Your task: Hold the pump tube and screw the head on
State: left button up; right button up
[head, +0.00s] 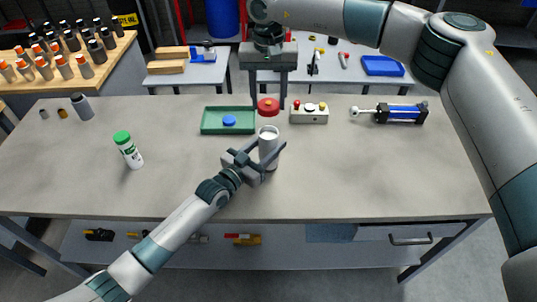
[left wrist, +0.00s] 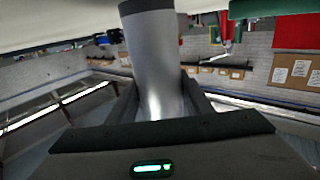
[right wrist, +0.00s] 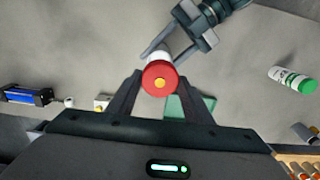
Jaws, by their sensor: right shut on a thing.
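The pump tube (head: 268,148) is a grey cylinder with a white top, upright on the table. My left gripper (head: 268,158) has a finger on each side of it and is shut on it; in the left wrist view the tube (left wrist: 155,55) sits tight between the fingers. The pump head (head: 268,106) is red and round with a yellow centre, seen from above in the right wrist view (right wrist: 160,78). My right gripper (head: 268,92) is shut on it from above and holds it over the tube's open top, with a small gap between them.
A green tray (head: 210,126) with a blue disc (head: 229,121) lies behind the tube. A button box (head: 309,115) and a blue cylinder (head: 400,113) are to the right. The front right tabletop is clear.

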pick_arm(q)
jog(key=shift+c, duration=1.1)
pick_arm(e)
jog(key=shift+f, duration=2.45)
jog(key=shift+f, duration=0.15)
jog(key=shift+f, duration=0.75)
jog(key=shift+f, duration=0.55)
